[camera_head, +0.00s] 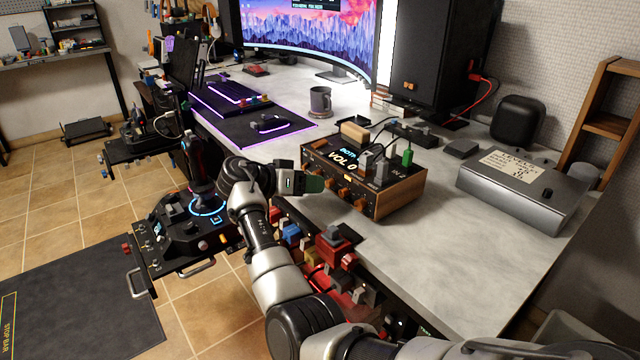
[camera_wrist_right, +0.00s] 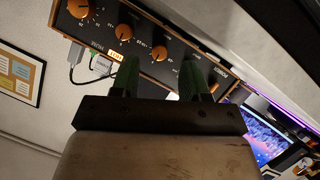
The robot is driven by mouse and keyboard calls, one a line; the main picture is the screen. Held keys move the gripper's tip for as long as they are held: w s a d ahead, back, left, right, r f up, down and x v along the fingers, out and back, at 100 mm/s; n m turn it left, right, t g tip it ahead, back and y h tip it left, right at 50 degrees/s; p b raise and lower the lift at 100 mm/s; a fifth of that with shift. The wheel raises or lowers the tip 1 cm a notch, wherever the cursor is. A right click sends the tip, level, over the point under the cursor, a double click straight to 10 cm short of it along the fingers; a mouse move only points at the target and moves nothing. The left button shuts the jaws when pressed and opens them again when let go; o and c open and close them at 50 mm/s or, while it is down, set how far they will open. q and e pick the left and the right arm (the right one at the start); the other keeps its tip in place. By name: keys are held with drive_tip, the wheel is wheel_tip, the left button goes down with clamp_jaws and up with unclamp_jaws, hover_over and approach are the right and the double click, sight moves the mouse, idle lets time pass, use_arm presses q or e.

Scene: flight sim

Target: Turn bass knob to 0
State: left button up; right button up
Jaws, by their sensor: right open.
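The amplifier (camera_head: 395,195) is a dark box with wooden sides on the desk, and its top reads "VOL 0". In the head view its front knobs are partly hidden behind my right gripper (camera_head: 314,184), which is at the left of the front panel. In the right wrist view the amplifier appears upside down, with orange knobs (camera_wrist_right: 123,32) in a row, including one knob (camera_wrist_right: 159,53) beyond the gap between the green fingers. My right gripper (camera_wrist_right: 162,77) is open and empty. I cannot read which knob is the bass. My left gripper is not in view.
Small blocks and plugs stand on the amplifier's top. A grey metal box (camera_head: 520,190) sits to its right and a mug (camera_head: 320,101) behind it. A joystick panel (camera_head: 190,225) is at the left. Red and blue controls (camera_head: 335,248) lie below the desk edge, near my arm.

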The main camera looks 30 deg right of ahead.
drive_tip(key=v, duration=0.7)
drive_tip(key=shift+a, duration=0.15)
